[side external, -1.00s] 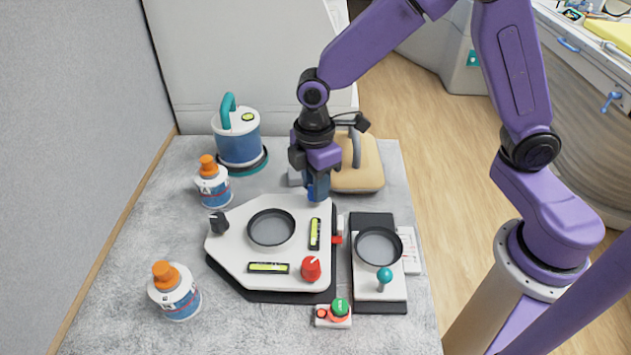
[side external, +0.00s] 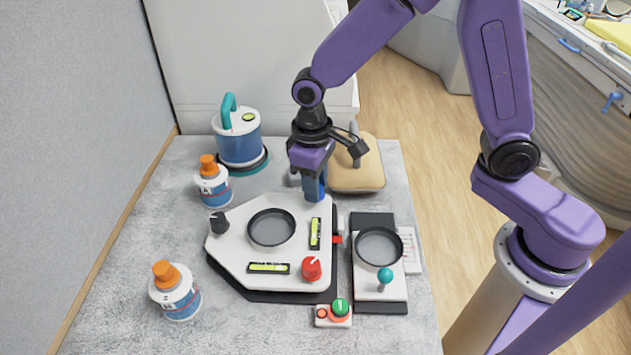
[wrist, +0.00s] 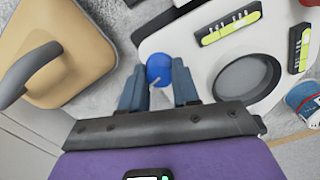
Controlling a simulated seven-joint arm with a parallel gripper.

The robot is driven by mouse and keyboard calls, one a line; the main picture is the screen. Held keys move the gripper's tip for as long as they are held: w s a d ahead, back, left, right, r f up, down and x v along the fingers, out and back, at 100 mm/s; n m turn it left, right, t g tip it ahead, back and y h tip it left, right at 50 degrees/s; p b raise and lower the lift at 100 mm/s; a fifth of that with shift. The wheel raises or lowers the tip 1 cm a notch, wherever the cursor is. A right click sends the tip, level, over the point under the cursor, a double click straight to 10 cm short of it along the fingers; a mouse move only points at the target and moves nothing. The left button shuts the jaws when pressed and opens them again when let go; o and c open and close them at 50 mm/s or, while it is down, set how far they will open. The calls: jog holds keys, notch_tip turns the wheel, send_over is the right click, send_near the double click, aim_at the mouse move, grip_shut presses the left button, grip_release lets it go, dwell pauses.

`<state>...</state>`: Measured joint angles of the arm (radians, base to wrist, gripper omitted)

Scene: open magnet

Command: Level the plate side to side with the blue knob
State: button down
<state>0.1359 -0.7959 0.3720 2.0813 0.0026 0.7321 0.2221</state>
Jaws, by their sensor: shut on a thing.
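The white plate (side external: 240,255) lies on its dark base, with a round black-rimmed recess (side external: 271,228) in it. It carries a red knob (side external: 311,268), a black knob (side external: 219,222) and two yellow-green bubble levels, one along the front (side external: 268,268) and one near the right edge (side external: 315,233). The bubbles are too small to read. My gripper (side external: 314,192) points down at the plate's back right corner. In the side view my fingers hide this knob.
A smaller dark-based unit with a round dish (side external: 379,246) and teal-topped stick stands to the right. A red-and-green button box (side external: 333,314) is in front. Orange-capped bottles (side external: 175,291) and a blue canister (side external: 238,140) stand left. A tan block with a handle (side external: 357,167) is behind.

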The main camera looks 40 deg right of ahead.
jog(key=m, duration=0.5)
jog(key=shift+d, duration=0.1)
jog(key=shift+m, duration=0.3)
dwell(0.4)
jog(key=c, duration=0.8)
grip_release()
jog(key=r, duration=1.1)
jog(key=w+r, duration=0.1)
jog(key=r, duration=0.5)
jog(key=shift+a+r, duration=0.2)
jog(key=shift+a, duration=0.05)
